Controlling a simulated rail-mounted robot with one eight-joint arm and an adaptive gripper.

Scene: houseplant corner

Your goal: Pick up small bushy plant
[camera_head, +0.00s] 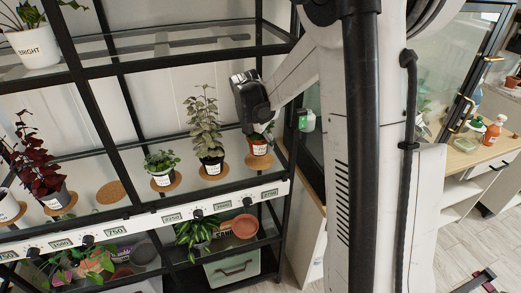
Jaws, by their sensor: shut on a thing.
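My gripper (262,128) is at the right end of the middle shelf, at the top of a small terracotta pot (259,147) with a white label. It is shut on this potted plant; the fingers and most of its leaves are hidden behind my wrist. A little green shows beside the wrist. The pot is at its round cork mat, and I cannot tell whether it touches it.
A tall pale-leaved plant (206,128) in a dark pot stands just left of my gripper. A dark red plant (38,163) is at the far left. One cork mat (110,192) is empty. The black rack post and upper glass shelf (180,40) are close to my arm.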

